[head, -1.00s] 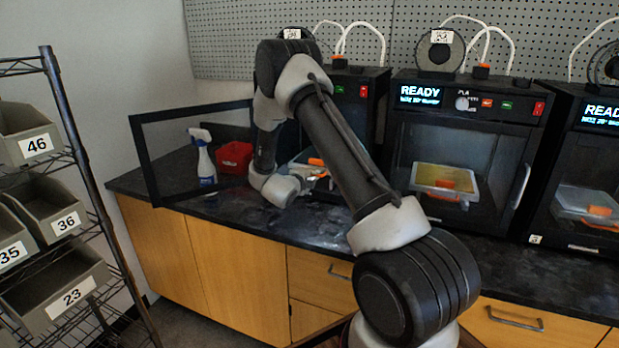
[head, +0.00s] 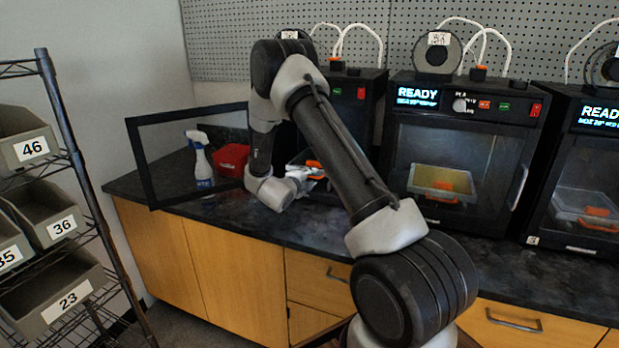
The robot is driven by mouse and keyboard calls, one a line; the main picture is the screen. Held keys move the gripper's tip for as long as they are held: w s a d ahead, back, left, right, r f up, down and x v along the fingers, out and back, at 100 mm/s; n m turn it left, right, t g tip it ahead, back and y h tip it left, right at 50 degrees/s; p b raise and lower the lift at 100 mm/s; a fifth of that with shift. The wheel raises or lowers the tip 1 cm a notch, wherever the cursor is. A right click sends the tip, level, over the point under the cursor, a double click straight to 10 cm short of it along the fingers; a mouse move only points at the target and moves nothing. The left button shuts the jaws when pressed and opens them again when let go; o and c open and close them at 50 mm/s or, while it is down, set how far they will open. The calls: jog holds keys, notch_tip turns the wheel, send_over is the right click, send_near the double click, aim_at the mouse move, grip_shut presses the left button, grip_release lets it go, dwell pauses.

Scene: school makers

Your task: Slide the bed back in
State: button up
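The left printer (head: 356,92) stands behind my arm, with its black-framed door (head: 142,160) swung wide open to the left. A print bed with an orange tab (head: 314,164) shows in part at the printer's opening. My arm hides much of it, so I cannot tell how far in it sits. My gripper (head: 304,176) is low at the front of this bed, beside or touching the tab. Its fingers are small and partly hidden, and I cannot tell whether they hold anything.
A spray bottle (head: 201,160) and a red bin (head: 232,158) stand left of the bed, seen through the door frame. The middle printer (head: 468,110) is closed with its bed inside; another printer (head: 590,150) stands right. A bin rack (head: 62,130) is at far left. The front counter is clear.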

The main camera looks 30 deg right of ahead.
jog(key=v, duration=1)
jog(key=shift+s+a, duration=0.25)
jog(key=shift+a, duration=0.05)
jog(key=shift+r, duration=0.1)
jog(key=w+a+r+n+t+y, duration=0.25)
jog(key=a+r+n+y, duration=0.35)
jog(key=r, duration=0.4)
jog(key=s+a+r+n+g+y, duration=0.1)
jog(key=s+a+r+n+y, duration=0.3)
jog(key=s+r+n+y, duration=0.35)
jog(key=s+d+r+n+g, duration=0.1)
jog(key=s+n, duration=0.6)
jog(key=s, duration=0.8)
jog(key=s+d+r+n+g+h, duration=0.1)
jog(key=s+d+n+g, duration=0.3)
jog(key=s, duration=1.2)
jog(key=r+n+g, duration=0.1)
jog(key=n+g, duration=0.1)
jog(key=n, duration=0.2)
jog(key=shift+s, duration=0.3)
jog(key=shift+r, duration=0.15)
jog(key=shift+c, duration=0.3)
